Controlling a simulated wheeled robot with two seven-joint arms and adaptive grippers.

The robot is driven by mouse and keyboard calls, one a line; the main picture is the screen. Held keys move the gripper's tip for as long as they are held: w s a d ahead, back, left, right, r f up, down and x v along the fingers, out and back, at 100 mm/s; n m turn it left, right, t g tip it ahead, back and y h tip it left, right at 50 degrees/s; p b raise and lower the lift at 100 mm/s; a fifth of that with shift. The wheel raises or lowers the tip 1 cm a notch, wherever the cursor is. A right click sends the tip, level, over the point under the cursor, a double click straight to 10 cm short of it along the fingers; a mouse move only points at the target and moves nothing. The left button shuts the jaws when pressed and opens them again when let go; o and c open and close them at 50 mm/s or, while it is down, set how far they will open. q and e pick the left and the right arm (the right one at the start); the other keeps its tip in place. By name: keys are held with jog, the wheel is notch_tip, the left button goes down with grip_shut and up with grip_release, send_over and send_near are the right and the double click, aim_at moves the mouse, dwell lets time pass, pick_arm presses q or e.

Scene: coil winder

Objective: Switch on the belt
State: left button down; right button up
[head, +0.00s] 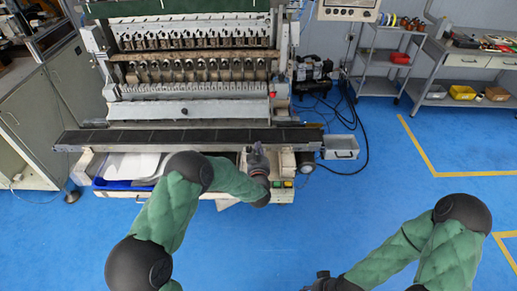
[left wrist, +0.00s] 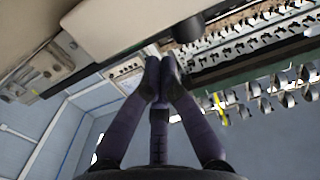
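The belt (head: 120,140) is a long dark strip along the front of the coil winder (head: 190,65). Below its right part, a small panel carries a green button (head: 276,184) and a yellow one (head: 288,184). My left gripper (head: 256,150) is in front of the belt's right half, just left of and above these buttons. In the left wrist view the fingertips (left wrist: 160,68) meet with nothing seen between them. A dark knob-like part (left wrist: 188,30) shows just beyond them; I cannot tell whether they touch it. My right gripper (head: 322,281) is low in the head view, partly cut off, away from the machine.
A red knob (head: 272,94) sits on the machine's right side. A blue tray (head: 115,184) lies under the belt at left. A grey box (head: 340,147) and cables lie on the floor at right. The blue floor in front is clear.

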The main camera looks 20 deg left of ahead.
pick_arm(q)
jog(key=shift+f, duration=0.45)
pick_arm(e)
jog(key=shift+f, duration=0.1)
pick_arm(q)
jog(key=shift+w+a+g+p, duration=0.1)
jog(key=shift+w+g+p, duration=0.2)
jog(key=shift+g+p, duration=0.55)
jog(key=shift+f+p, duration=0.1)
jog(key=shift+p, duration=0.25)
jog(key=shift+f, duration=0.2)
jog(key=shift+w+a+r, duration=0.15)
jog(key=shift+w+r, duration=0.05)
jog(key=shift+r, duration=0.2)
notch_tip(320, 180, up, 4)
jog(key=shift+s+p, duration=0.15)
jog(key=shift+p, duration=0.55)
jog(key=r+p+v, duration=0.1)
jog(key=r+v, duration=0.1)
jog(key=v, duration=0.7)
jog(key=shift+w, duration=0.25)
pick_arm(e)
jog(key=v, duration=0.5)
jog(key=shift+s, duration=0.35)
